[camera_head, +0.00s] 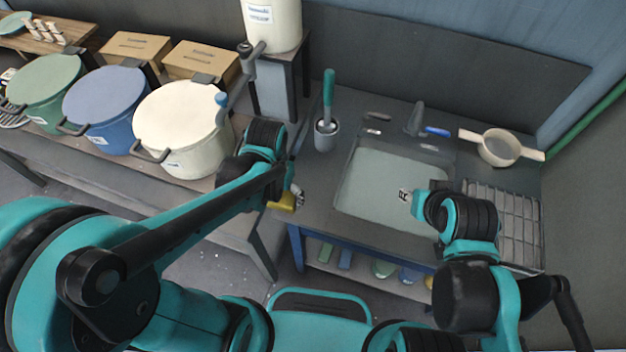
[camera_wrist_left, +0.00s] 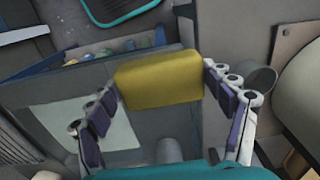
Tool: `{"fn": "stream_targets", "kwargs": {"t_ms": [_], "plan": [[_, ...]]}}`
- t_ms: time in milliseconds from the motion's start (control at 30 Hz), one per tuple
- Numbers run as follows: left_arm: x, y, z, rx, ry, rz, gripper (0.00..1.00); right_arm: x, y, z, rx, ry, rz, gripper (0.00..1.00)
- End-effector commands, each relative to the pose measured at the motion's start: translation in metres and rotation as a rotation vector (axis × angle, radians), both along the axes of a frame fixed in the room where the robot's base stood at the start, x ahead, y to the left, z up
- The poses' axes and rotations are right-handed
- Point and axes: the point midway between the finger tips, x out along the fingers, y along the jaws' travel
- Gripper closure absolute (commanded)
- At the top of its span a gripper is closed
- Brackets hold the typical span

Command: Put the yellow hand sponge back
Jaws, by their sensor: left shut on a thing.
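The yellow hand sponge (camera_head: 283,202) is a small yellow block just in front of the sink counter's left part. My left gripper (camera_head: 297,196) is shut on it and holds it in the air. In the left wrist view the sponge (camera_wrist_left: 160,80) spans the space between the two fingers (camera_wrist_left: 165,100). My right gripper (camera_head: 404,194) hangs over the sink basin (camera_head: 375,190); it is too small to tell whether it is open. No sponge shows in it.
A pot with a brush (camera_head: 326,136) stands left of the sink. A wire rack (camera_head: 508,225) is at right. Large pots (camera_head: 180,125) line the left bench.

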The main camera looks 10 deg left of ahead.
Motion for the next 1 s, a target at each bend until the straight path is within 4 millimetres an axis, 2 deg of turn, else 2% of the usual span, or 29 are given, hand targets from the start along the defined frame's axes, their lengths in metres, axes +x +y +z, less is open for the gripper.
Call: {"fn": "stream_targets", "kwargs": {"t_ms": [67, 133, 400, 600, 767, 1000], "plan": [[-0.006, -0.004, 0.000, 0.000, 0.000, -0.018, 0.39, 0.000, 0.000, 0.003, 0.000, 0.000, 0.000, 0.60], [0.000, -0.009, -0.008, 0.000, 0.000, -0.023, 0.39, 0.000, 0.000, -0.002, 0.000, 0.000, 0.000, 0.60], [0.060, -0.033, -0.050, 0.000, -0.001, -0.022, 0.39, 0.000, 0.000, -0.025, 0.000, 0.000, 0.000, 0.60], [0.089, -0.045, -0.067, 0.000, 0.000, -0.021, 0.39, 0.000, 0.000, -0.033, 0.000, 0.000, 0.000, 0.60], [0.095, -0.048, -0.073, 0.000, 0.000, -0.020, 0.39, 0.000, 0.000, -0.035, 0.000, 0.000, 0.000, 0.60], [0.094, -0.047, -0.107, 0.000, 0.000, -0.020, 0.39, 0.000, 0.000, -0.049, 0.000, 0.000, 0.000, 0.60]]}}
